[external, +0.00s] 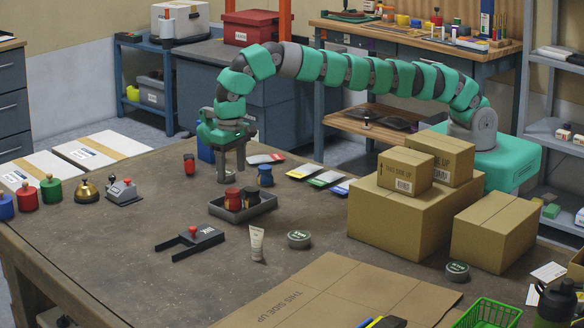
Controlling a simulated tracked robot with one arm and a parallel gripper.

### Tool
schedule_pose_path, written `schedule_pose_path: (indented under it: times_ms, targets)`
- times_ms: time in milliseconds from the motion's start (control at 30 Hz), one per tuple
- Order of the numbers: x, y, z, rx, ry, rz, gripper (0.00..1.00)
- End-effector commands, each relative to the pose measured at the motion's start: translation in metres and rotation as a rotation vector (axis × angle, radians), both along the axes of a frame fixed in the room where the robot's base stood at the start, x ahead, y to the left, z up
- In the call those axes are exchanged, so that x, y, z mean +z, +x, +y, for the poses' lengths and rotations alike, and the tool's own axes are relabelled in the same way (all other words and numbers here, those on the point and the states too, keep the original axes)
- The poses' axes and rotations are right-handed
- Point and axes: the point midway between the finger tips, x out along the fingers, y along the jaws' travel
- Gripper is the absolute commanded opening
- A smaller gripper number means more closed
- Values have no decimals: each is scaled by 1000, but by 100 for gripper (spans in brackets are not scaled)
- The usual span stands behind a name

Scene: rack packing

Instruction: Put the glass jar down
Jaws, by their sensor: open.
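My gripper (232,172) points straight down near the far side of the table, with its fingers apart. A pale grey, partly see-through shape (224,175) stands at the fingers, close to the table top. It may be the glass jar, but the fingers cover part of it and I cannot tell its outline. It looks to be on the table or just above it. Just in front of the gripper is a dark grey tray (243,213) holding a red jar (232,199) and a dark jar (250,196).
A blue jar (265,175) stands right of the gripper and a red one (189,164) left. Colored packets (327,179) lie behind. Cardboard boxes (405,212) fill the right. A bell (87,191) stands left. The table's left front is clear.

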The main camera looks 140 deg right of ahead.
Motion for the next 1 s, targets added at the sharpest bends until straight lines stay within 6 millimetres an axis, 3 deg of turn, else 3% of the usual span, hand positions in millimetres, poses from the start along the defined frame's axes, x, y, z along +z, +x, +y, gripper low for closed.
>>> schedule_pose_path:
  times_ms: [400, 867, 1000]
  targets:
    - [40, 0, 1, 1, 1, 0, 62]
    - [45, 0, 1, 1, 1, 0, 62]
    - [61, 5, 6, 26, -9, -23, 62]
